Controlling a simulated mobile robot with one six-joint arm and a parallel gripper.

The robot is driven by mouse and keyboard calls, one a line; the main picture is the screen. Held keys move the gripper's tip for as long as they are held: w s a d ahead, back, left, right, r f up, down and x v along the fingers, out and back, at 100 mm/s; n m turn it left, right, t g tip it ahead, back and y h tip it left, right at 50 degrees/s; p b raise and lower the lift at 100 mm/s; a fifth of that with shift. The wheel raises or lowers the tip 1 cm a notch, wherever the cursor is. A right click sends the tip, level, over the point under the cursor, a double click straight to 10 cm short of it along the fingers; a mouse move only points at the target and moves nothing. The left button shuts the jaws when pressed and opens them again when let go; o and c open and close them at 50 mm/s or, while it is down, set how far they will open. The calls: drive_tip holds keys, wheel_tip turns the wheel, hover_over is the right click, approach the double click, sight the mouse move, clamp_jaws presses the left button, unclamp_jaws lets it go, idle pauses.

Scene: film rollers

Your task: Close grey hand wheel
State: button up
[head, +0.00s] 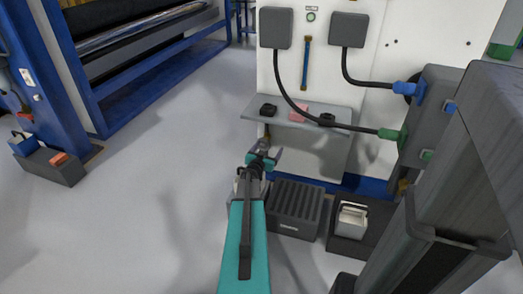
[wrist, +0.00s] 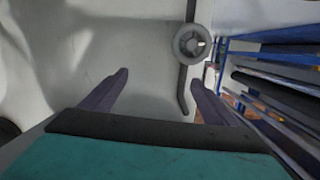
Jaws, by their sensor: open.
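In the head view my gripper (head: 264,158) is just below the grey shelf. I cannot make out the wheel there.
A grey shelf (head: 297,119) with small items juts from the white panel (head: 415,60). Black cables hang above it. A dark ribbed box (head: 295,207) and a dark tray (head: 348,244) stand low beside my arm. Blue machine frames (head: 70,75) stand left; the floor between is clear.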

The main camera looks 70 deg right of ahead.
sight(263, 145)
drive_tip(key=w+f+n+h+b, duration=0.1)
drive_tip(key=w+f+n+b, duration=0.2)
drive_tip(key=w+f+b, duration=0.1)
wheel_tip(263, 145, down, 2)
drive_tip(key=shift+w+a+t+h+b, duration=0.3)
drive_tip(key=shift+w+t+b, duration=0.1)
drive_tip(key=shift+w, duration=0.5)
drive_tip(key=shift+d, duration=0.1)
drive_tip(key=shift+w+d+f+b, duration=0.1)
drive_tip(key=shift+d+b, duration=0.3)
drive_tip(key=shift+d, duration=0.85)
drive_tip(key=shift+w+d+b, duration=0.1)
drive_tip(key=shift+d+b, duration=0.3)
drive_tip(key=shift+d, duration=0.85)
drive_tip(key=shift+d+b, duration=0.35)
drive_tip(key=shift+d, duration=0.8)
